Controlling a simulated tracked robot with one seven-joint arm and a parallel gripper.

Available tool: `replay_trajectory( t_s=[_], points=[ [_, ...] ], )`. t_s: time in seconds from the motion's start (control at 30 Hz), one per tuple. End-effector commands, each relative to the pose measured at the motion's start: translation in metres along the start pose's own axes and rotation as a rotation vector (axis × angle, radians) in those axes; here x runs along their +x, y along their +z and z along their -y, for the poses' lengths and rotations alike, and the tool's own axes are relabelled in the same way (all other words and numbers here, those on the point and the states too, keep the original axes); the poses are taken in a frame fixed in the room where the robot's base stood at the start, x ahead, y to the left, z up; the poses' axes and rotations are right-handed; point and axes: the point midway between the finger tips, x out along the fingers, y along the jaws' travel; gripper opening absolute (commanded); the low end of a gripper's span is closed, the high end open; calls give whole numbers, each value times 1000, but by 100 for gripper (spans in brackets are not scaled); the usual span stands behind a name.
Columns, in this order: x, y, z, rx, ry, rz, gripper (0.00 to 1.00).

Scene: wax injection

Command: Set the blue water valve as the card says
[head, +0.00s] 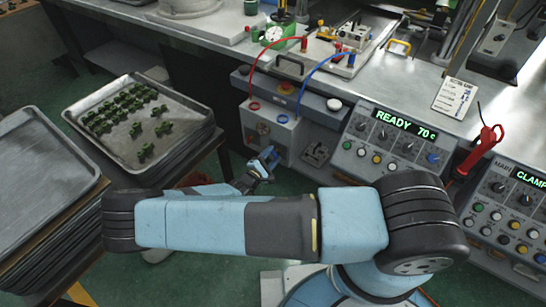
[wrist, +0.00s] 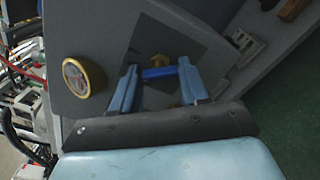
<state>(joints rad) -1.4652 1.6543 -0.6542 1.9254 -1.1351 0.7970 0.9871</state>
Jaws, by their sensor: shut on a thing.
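The blue water valve (wrist: 159,73) shows in the wrist view as a short blue handle in front of a brass fitting (wrist: 158,60) on a grey panel. My gripper (wrist: 158,76) has its two light-blue fingers on either side of the handle, shut on it. In the head view my gripper (head: 270,156) is low at the right front of the white box (head: 262,143) with red and blue hoses; the handle cannot be made out there. A white card (head: 454,97) with printed lines lies on the bench at the right; its text is too small to read.
A brass-rimmed gauge (wrist: 75,75) is left of the valve. A control panel (head: 372,165) reading "READY 70 c" stands right of the box. A tray (head: 190,119) of green pieces is at the left. Green floor shows below.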

Motion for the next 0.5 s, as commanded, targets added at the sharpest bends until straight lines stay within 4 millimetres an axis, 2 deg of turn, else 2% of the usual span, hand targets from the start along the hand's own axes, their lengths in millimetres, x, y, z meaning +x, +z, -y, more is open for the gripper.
replay_trajectory(
  t_s=[0.03, 0.5],
  points=[
    [-1, 2, 4, 38, -5, 1, 14],
    [0, 2, 6, 446, -7, 3, 14]
  ],
)
